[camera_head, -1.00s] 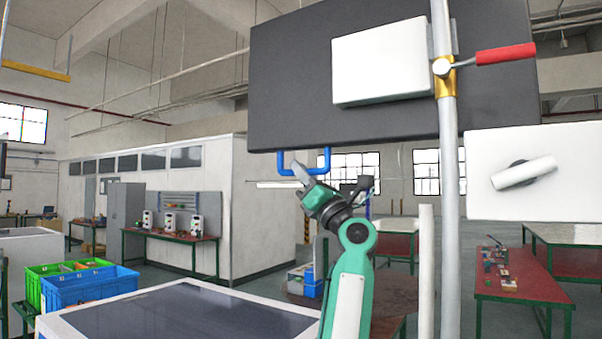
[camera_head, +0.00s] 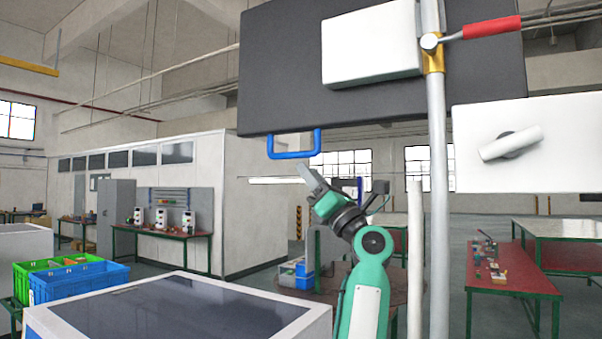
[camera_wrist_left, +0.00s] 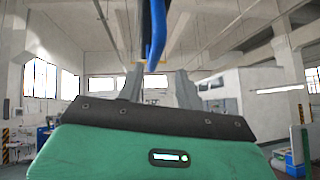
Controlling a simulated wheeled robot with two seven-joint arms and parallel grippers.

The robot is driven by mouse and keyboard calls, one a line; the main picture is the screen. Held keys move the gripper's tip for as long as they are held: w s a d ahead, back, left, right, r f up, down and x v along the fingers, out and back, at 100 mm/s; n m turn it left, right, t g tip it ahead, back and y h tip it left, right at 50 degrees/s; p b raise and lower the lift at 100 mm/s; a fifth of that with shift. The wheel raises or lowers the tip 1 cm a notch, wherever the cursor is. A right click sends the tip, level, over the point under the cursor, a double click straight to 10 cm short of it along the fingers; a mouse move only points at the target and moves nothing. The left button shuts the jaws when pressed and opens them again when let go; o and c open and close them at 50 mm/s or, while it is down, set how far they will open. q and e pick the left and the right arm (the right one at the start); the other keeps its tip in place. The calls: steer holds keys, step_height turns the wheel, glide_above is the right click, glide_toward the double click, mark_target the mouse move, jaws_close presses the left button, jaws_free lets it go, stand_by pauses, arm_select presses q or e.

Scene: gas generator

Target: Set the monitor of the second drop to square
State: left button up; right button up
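The monitor is the large dark panel (camera_head: 285,80) at the top of the head view, seen from behind and tilted. A blue U-shaped handle (camera_head: 294,154) hangs from its lower edge. The blue handle (camera_wrist_left: 155,40) shows above and ahead of the fingers. The monitor's screen side is hidden. My right gripper is not in view.
A grey pole (camera_head: 438,200) with a red-handled clamp (camera_head: 490,27) stands right of my left arm. A white box with a knob (camera_head: 550,145) is beside it. A dark-topped white cabinet (camera_head: 180,305), blue crate (camera_head: 75,283) and red-topped table (camera_head: 510,278) stand lower down.

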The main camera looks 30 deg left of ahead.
arm_select(q)
steer(key=shift+s+d+f, duration=0.1)
steer(key=shift+d+f, duration=0.2)
